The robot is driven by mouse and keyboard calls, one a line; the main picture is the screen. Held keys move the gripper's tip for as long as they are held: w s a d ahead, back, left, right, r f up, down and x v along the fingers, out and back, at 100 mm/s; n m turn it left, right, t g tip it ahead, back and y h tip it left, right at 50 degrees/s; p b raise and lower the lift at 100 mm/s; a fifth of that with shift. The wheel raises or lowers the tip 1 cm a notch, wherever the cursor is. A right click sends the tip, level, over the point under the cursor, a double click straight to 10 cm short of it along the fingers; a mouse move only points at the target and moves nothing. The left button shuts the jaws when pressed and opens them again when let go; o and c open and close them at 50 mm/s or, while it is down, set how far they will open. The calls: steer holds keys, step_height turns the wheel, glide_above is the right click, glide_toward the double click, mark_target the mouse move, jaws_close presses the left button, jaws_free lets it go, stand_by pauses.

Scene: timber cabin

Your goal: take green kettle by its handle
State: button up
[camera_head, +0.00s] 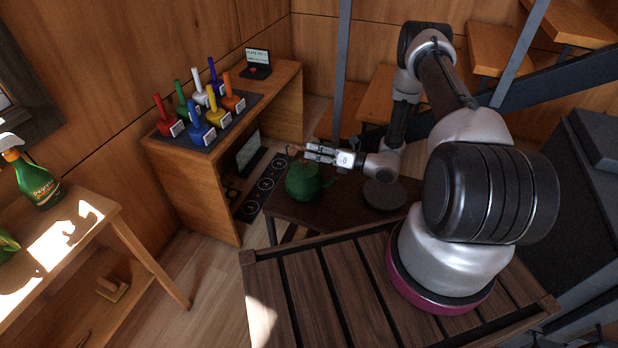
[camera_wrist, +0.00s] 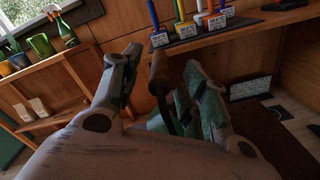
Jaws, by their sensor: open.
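The green kettle (camera_head: 301,183) stands on a dark low table (camera_head: 340,212) in the middle of the head view. My gripper (camera_head: 306,152) reaches in from the right, just above the kettle's top. In the wrist view my gripper (camera_wrist: 163,62) is open, with one finger on each side of a brown upright handle (camera_wrist: 159,74). The handle appears to lie between the fingers, nearer the right one. I cannot tell whether either finger touches it. Most of the kettle's body is hidden in the wrist view behind my gripper.
A dark round plate (camera_head: 384,194) lies right of the kettle. A green spray bottle (camera_head: 36,183) stands on a wooden shelf table (camera_head: 105,222). A slatted wooden surface (camera_head: 325,290) is in front.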

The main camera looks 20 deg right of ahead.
steer(key=shift+x, duration=1)
steer(key=shift+c, duration=0.3)
jaws_close()
